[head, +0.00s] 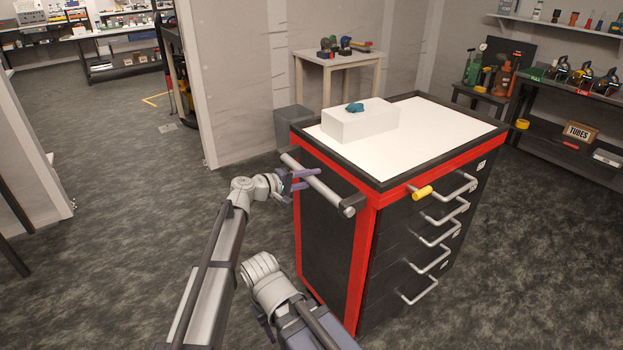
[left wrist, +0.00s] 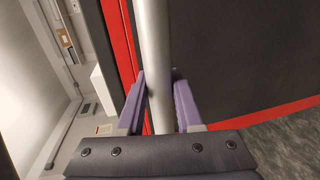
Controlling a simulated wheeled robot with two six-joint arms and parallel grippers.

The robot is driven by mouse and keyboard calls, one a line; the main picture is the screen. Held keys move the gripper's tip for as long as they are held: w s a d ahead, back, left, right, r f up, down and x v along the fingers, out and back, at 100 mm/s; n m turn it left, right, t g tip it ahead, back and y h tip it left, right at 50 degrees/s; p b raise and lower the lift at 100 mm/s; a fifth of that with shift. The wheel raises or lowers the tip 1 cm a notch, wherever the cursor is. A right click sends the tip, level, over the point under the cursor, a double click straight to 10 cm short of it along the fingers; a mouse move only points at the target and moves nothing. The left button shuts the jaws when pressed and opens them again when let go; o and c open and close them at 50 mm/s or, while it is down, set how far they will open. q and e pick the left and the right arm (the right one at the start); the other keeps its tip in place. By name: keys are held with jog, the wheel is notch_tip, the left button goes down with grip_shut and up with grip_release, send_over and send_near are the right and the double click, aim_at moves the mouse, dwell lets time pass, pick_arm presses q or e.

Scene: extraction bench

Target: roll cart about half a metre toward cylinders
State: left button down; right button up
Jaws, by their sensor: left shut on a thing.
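The cart (head: 335,230) is a red and black drawer cabinet with a white top, standing on the floor in the middle of the head view. A grey push bar (head: 318,184) runs along its left side; it also shows in the left wrist view (left wrist: 157,60). My left gripper (head: 297,181) is shut on this bar, with one purple finger on each side of it (left wrist: 160,100). The cylinders (head: 473,70) are green and orange, by the right back wall beyond the cart. My right arm is low in front of the cart; its fingers are mostly hidden.
A white box (head: 360,121) with a teal object (head: 354,107) sits on the cart top. A yellow piece (head: 422,192) is on a top drawer handle. A small table (head: 338,62) and a grey bin (head: 295,119) stand behind. Floor is open to the right.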

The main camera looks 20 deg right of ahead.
pick_arm(q)
jog(key=c, duration=0.6)
grip_release()
jog(key=p+v, duration=0.1)
jog(key=v, duration=0.6)
jog(key=shift+s+a+r, duration=0.1)
jog(key=shift+s+a, duration=0.05)
jog(key=shift+a, duration=0.25)
